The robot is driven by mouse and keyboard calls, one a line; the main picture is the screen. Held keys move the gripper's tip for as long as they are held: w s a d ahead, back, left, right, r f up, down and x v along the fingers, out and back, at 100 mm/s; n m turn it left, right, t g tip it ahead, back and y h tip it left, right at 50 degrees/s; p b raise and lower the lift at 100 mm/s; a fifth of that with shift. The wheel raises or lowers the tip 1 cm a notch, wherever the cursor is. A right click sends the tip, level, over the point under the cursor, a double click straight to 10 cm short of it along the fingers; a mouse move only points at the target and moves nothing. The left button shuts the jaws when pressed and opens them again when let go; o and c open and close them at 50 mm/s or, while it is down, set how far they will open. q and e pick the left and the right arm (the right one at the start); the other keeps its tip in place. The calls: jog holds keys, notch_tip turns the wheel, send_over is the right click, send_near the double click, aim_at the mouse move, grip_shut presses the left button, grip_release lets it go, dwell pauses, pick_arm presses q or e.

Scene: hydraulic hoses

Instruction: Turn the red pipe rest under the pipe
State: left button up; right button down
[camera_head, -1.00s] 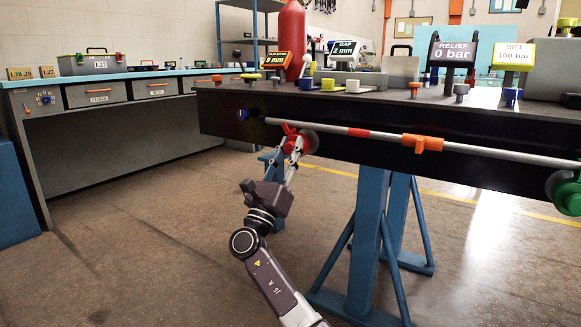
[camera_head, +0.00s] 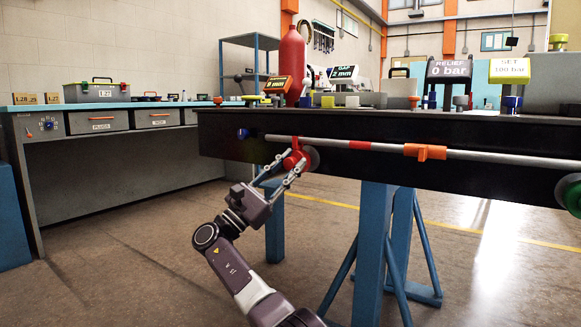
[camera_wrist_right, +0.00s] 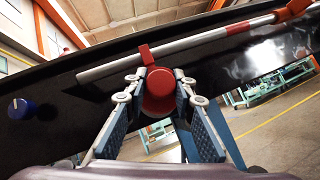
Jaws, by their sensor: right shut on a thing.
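The red pipe rest (camera_head: 293,161) is on the front face of the dark bench, below the left end of the pale pipe (camera_head: 480,154). My right gripper (camera_head: 291,166) comes from below and is shut on the rest's round red knob. In the right wrist view the knob (camera_wrist_right: 159,92) sits between the two fingertips (camera_wrist_right: 160,95). A red tab (camera_wrist_right: 146,55) of the rest reaches up to the pipe (camera_wrist_right: 205,42) there. In the head view the tab points roughly upward at the pipe. The fingers partly hide the rest. My left gripper is not in view.
An orange clamp (camera_head: 425,152) is on the pipe, and a green part (camera_head: 571,195) is at its right end. A blue knob (camera_head: 242,134) is left of the rest. Blue trestle legs (camera_head: 372,240) stand below the bench. The floor to the left is clear.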

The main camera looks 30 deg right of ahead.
jog(key=shift+d+m+g, duration=0.1)
jog(key=shift+m+g, duration=0.5)
jog(key=shift+m, duration=0.2)
jog(key=c, duration=1.6)
grip_release()
jog(key=shift+s+d, duration=0.1)
jog(key=shift+n+t, duration=1.1)
jog(key=shift+n, duration=0.1)
